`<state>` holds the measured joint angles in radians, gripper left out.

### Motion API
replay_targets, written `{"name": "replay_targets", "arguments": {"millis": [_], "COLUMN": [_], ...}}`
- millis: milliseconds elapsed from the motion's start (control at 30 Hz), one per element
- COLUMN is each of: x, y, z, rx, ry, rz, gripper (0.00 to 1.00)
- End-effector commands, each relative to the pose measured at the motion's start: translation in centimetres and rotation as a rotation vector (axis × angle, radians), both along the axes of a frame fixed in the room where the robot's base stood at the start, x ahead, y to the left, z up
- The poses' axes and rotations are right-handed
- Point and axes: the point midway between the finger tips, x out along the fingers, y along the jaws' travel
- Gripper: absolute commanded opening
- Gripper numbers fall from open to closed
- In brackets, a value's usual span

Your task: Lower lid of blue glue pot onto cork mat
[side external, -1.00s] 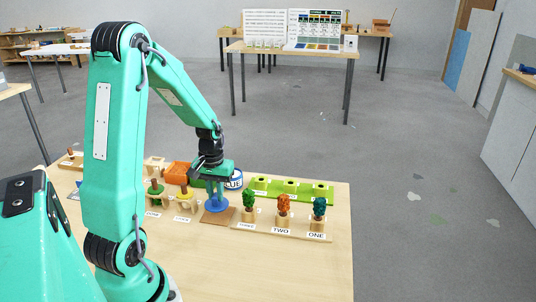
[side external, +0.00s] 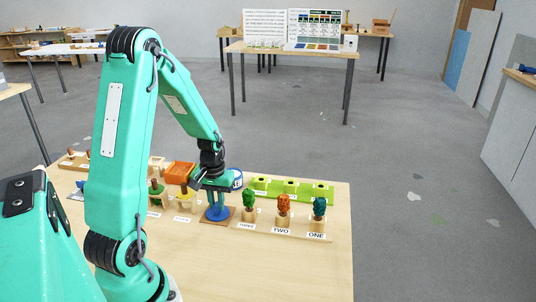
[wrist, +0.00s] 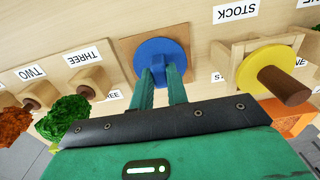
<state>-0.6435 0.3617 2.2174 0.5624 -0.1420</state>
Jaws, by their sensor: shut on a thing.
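The blue lid (side external: 216,213) is a round blue disc below my gripper (side external: 215,190). In the wrist view the lid (wrist: 162,58) shows between and beyond my gripper's fingers (wrist: 162,84), which are shut on its upper part. The brown cork mat (side external: 230,212) lies directly under the lid, and in the wrist view the mat (wrist: 129,46) shows around the disc. The lid looks level and at or just above the mat; I cannot tell whether they touch. The blue glue pot (side external: 238,178) stands behind my gripper, partly hidden.
A yellow lid (wrist: 250,66) on a wooden stand is close beside the mat. A green holder (side external: 291,187) and an orange box (side external: 180,173) are behind. The front table is clear.

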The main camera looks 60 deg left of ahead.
Motion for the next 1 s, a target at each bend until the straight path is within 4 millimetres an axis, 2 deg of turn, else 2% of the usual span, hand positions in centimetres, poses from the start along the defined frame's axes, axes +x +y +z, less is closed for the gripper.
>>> {"name": "replay_targets", "arguments": {"millis": [333, 367, 400, 500, 1000], "x": [-0.01, -0.01, -0.01, 0.0, 0.02], "y": [-0.01, -0.01, -0.01, 0.0, 0.01], "z": [0.0, 0.0, 0.0, 0.01, 0.61], "rx": [0.0, 0.0, 0.0, 0.0, 0.0], "ry": [0.0, 0.0, 0.0, 0.0, 0.0], "rz": [0.0, 0.0, 0.0, 0.0, 0.0], "gripper": [0.03, 0.18, 0.25, 0.41, 0.41]}}
